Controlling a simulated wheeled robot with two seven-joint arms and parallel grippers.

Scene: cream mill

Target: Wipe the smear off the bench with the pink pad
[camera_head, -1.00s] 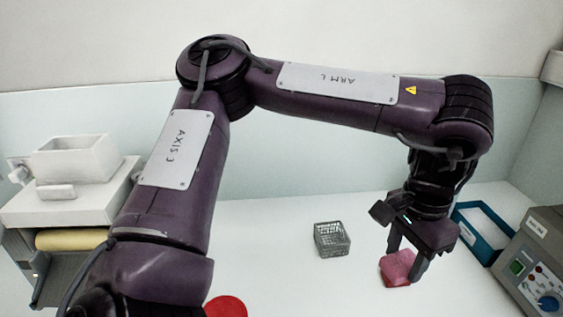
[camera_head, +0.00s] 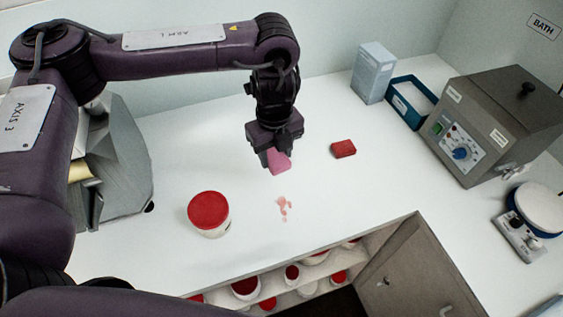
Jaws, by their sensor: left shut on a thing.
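The pink pad (camera_head: 280,164) is held between the fingers of my left gripper (camera_head: 273,158), with its lower part showing below them. It appears to be above the bench (camera_head: 170,165), a little beyond the smear; the exact gap is hard to tell. The smear (camera_head: 284,208) is a small patch of pinkish-red blotches on the white bench, uncovered and in front of the pad. My right gripper is out of view.
A red-lidded white jar (camera_head: 209,214) stands left of the smear. A red block (camera_head: 343,149) lies to its upper right. A blue tray (camera_head: 408,108), pale box (camera_head: 373,73) and grey bath (camera_head: 492,130) stand at right. An open shelf with jars lies below the front edge.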

